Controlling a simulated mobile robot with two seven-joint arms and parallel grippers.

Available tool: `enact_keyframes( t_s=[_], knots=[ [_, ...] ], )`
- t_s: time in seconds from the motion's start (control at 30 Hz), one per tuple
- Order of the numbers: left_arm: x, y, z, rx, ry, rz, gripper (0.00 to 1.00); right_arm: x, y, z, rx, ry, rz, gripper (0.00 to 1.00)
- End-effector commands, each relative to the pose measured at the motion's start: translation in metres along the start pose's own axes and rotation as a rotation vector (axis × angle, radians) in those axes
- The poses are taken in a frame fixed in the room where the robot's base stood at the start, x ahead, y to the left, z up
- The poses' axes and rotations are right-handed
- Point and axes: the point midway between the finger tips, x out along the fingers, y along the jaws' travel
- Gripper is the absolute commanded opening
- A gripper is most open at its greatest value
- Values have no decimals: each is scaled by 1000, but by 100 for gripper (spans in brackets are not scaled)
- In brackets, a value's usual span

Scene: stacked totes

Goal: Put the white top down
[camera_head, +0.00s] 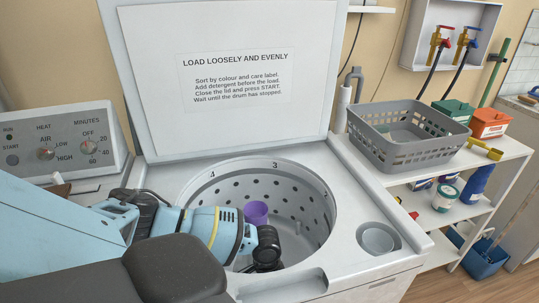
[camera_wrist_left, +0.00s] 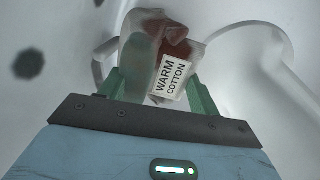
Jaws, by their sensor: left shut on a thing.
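The white top's full shape is unclear. In the head view my left arm reaches from the left over the washer drum (camera_head: 312,213), wrist bent down inside the rim; the fingers and the held thing are hidden there. My right gripper is not in view.
The washer's lid (camera_head: 225,110) stands open behind the drum. A purple cup-shaped thing (camera_head: 256,213) shows in the drum. A round cup recess (camera_head: 379,239) is in the machine's top at right. A grey basket (camera_head: 408,148) stands on the white shelf unit beside it.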

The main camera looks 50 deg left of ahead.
Motion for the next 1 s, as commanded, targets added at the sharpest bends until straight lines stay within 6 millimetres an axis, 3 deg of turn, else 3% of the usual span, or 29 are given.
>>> enact_keyframes(
  t_s=[0.2,0.23,0.4,0.77,1.0],
  knots=[
    [4,0,0,1,0,1,16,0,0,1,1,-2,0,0],
    [5,0,0,1,-1,1,64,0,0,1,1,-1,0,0],
    [6,2,1,2,-3,3,86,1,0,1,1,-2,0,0],
    [4,4,2,5,-5,7,87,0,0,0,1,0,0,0],
    [-33,2,0,4,1,1,87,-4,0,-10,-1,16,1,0]
  ],
)
